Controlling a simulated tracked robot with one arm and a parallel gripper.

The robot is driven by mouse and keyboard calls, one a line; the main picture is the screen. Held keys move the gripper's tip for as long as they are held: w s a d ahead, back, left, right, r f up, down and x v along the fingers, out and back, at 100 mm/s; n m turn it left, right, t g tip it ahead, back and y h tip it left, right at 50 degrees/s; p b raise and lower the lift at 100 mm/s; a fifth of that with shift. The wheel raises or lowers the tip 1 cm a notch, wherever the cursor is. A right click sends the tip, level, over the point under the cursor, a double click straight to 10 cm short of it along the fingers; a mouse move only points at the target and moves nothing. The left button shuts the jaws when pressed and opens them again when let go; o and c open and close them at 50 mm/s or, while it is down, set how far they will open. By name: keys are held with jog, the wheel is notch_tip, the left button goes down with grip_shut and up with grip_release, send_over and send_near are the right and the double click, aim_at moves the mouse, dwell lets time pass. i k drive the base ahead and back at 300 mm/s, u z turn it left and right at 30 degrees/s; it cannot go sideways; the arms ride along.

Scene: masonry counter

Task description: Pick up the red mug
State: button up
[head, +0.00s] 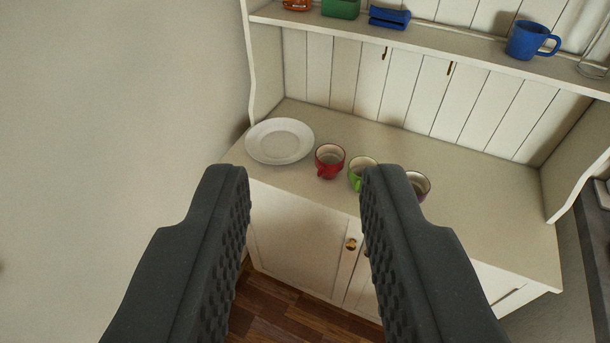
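The red mug (329,162) stands upright on the cream counter (475,190) of a hutch, with its handle toward me. It lies between a white plate on its left and a green mug on its right. My gripper (304,190) is open and empty, with its two dark ridged fingers wide apart in the foreground. The red mug shows beyond the gap between the fingertips, nearer the right one, and nothing touches it. The right finger hides part of the green mug.
The white plate (280,141) lies at the counter's left. The green mug (357,174) and another dark-rimmed mug (419,185) stand to the right. A shelf above holds a blue mug (530,40), a blue item (389,18) and a green container (340,8). The counter's right side is clear.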

aim_at(329, 158)
jog(key=u, duration=0.1)
jog(key=k, duration=0.25)
jog(key=z, duration=0.3)
jog(key=i, duration=0.6)
jog(key=u, duration=3.6)
jog(key=k, duration=1.15)
